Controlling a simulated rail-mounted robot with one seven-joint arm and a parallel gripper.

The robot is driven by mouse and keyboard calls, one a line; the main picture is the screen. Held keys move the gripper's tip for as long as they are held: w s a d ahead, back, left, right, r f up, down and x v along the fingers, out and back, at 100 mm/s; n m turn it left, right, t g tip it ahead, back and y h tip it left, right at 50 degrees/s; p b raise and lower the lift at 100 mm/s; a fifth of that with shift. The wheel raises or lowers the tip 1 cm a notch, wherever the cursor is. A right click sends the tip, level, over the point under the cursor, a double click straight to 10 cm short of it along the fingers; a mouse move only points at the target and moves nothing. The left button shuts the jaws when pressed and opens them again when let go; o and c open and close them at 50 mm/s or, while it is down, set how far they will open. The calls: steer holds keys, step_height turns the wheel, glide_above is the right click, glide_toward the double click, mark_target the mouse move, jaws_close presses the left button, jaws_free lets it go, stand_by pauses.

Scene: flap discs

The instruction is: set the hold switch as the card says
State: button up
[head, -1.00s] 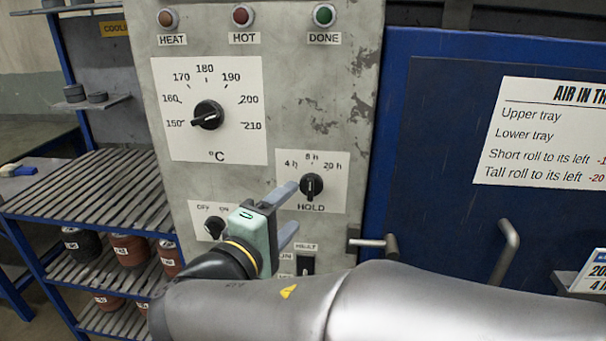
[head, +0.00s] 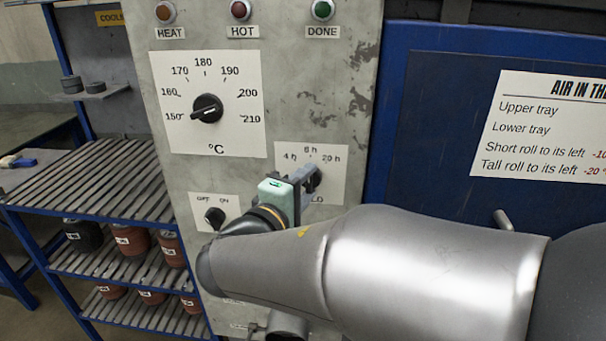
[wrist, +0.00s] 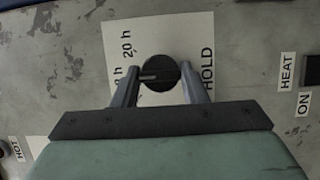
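The hold switch (head: 317,178) is a black round knob on a white plate (head: 335,160) marked 4 h, 8 h and 20 h. In the wrist view the knob (wrist: 160,74) shows its pale pointer line towards the 8 h mark. My gripper (head: 306,181) is at the plate and partly hides the knob and the HOLD label in the head view. In the wrist view my gripper's fingers (wrist: 159,80) are apart, one on each side of the knob; contact is not clear. The small card at lower right is not visible now.
The temperature dial (head: 207,108) is above left, and the OFF/ON switch (head: 214,217) is below left. A white air notice (head: 545,125) hangs on the blue door (head: 440,120). A slatted rack (head: 90,195) with several containers stands left. My arm covers the lower right.

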steer(key=shift+f+b, duration=0.1)
steer(key=shift+b, duration=0.2)
steer(key=shift+f+n+t+b, duration=0.15)
steer(key=shift+n+t+b, duration=0.15)
steer(key=shift+n+b, duration=0.35)
steer(key=n+b, duration=0.2)
steer(key=shift+f+t+b, duration=0.1)
steer(key=shift+t+b, duration=0.2)
steer(key=shift+t, duration=0.1)
steer(key=n+t+b, duration=0.1)
steer(key=n+b, duration=0.1)
steer(key=n, duration=0.1)
steer(key=n+t+b, duration=0.1)
steer(key=n, duration=0.2)
steer(key=shift+d+t+y+b, duration=0.1)
steer(key=shift+t+y+b, duration=0.2)
steer(key=shift+b, duration=0.05)
steer(key=shift+n, duration=0.45)
steer(key=o, duration=1)
steer(key=b+v, duration=0.3)
steer(key=v, duration=1.4)
steer(key=shift+s, duration=0.25)
